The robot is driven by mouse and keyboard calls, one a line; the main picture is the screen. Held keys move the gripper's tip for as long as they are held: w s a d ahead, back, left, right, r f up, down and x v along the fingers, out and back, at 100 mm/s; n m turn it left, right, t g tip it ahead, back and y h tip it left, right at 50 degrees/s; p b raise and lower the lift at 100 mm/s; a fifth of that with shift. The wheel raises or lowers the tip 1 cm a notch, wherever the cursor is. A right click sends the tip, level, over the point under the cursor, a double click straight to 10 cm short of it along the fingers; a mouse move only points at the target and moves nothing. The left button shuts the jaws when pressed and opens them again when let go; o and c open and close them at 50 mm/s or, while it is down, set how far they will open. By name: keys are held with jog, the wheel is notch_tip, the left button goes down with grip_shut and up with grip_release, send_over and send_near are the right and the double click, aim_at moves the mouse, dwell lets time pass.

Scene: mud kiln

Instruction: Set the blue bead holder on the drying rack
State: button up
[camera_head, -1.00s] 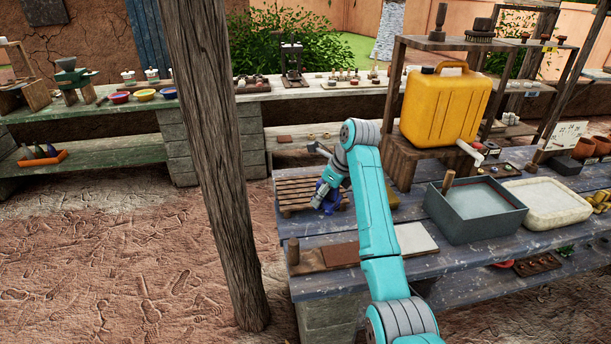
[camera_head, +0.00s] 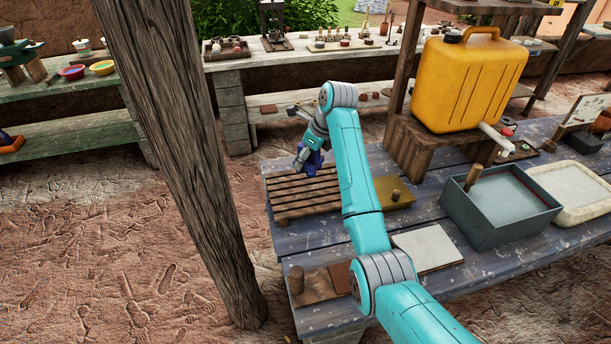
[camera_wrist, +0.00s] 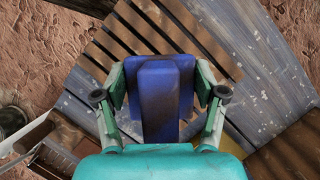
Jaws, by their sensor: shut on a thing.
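The blue bead holder (camera_wrist: 160,98) is a dark blue block held between the two fingers of my gripper (camera_wrist: 160,92) in the wrist view. In the head view the blue bead holder (camera_head: 311,161) shows below my gripper (camera_head: 309,158). The drying rack (camera_head: 293,196) is a slatted brown wooden rack at the left end of the blue-grey table. The holder is over the rack's far part, and its slats (camera_wrist: 112,62) show behind the holder in the wrist view. I cannot tell whether the holder touches the slats. My arm covers the rack's right part.
A grey basin (camera_head: 500,210) and a pale tray (camera_head: 568,190) sit to the right. A white slab (camera_head: 428,247) lies near the front. A wooden post (camera_head: 190,160) rises left of the table.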

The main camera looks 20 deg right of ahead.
aim_at(319, 153)
jog(key=shift+f, duration=3.45)
jog(key=shift+f, duration=0.1)
jog(key=o, duration=1.3)
jog(key=v, duration=1)
jog(key=shift+s+r, duration=0.1)
jog(key=shift+r, duration=0.25)
jog(key=shift+v, duration=0.75)
jog(key=shift+s, duration=0.1)
